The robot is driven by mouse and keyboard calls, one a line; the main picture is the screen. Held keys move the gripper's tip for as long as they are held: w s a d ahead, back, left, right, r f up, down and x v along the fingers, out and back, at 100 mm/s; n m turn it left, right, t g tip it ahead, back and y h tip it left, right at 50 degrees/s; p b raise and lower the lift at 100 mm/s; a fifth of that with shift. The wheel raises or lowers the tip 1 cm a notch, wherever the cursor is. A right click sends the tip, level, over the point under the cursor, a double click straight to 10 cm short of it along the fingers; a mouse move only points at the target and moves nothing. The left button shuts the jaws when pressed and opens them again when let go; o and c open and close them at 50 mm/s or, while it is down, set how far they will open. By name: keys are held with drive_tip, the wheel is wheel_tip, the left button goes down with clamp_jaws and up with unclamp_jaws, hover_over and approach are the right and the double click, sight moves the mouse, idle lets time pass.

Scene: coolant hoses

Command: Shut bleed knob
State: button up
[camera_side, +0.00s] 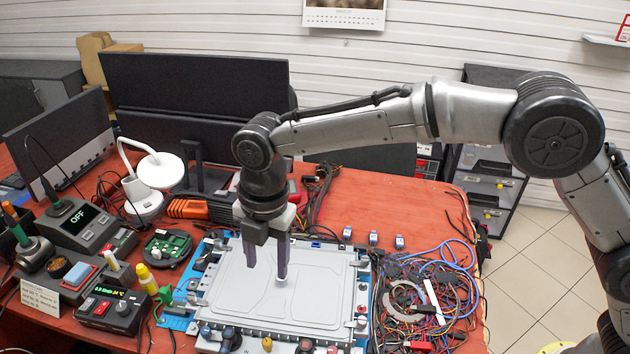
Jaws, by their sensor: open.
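A flat grey panel (235,300) in a blue-edged frame lies on the red workbench. My gripper (266,270) points down over the panel's middle, its two dark fingers apart with nothing seen between them. A small pale round piece (282,282) shows on the panel at the tip of the right finger; I cannot tell whether they touch. Several small fittings line the panel's front edge, among them a dark round one (305,346) and a yellowish one (267,344). I cannot tell which of these is the bleed knob, nor its setting.
Tangled cables (415,300) lie right of the panel. Left stand a station reading OFF (85,228), a small control box (108,310), a yellow-capped bottle (146,278) and a white lamp (160,170). Monitors (195,85) stand behind. Bare bench (400,200) shows at back right.

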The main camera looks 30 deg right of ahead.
drive_tip(key=w+d+r+m+t, duration=0.1)
drive_tip(key=d+r+m, duration=0.2)
drive_tip(key=d+r, duration=0.7)
drive_tip(key=shift+w+r+t+y, duration=0.25)
drive_tip(key=shift+w+t+y, duration=0.05)
drive_tip(key=shift+w, duration=0.05)
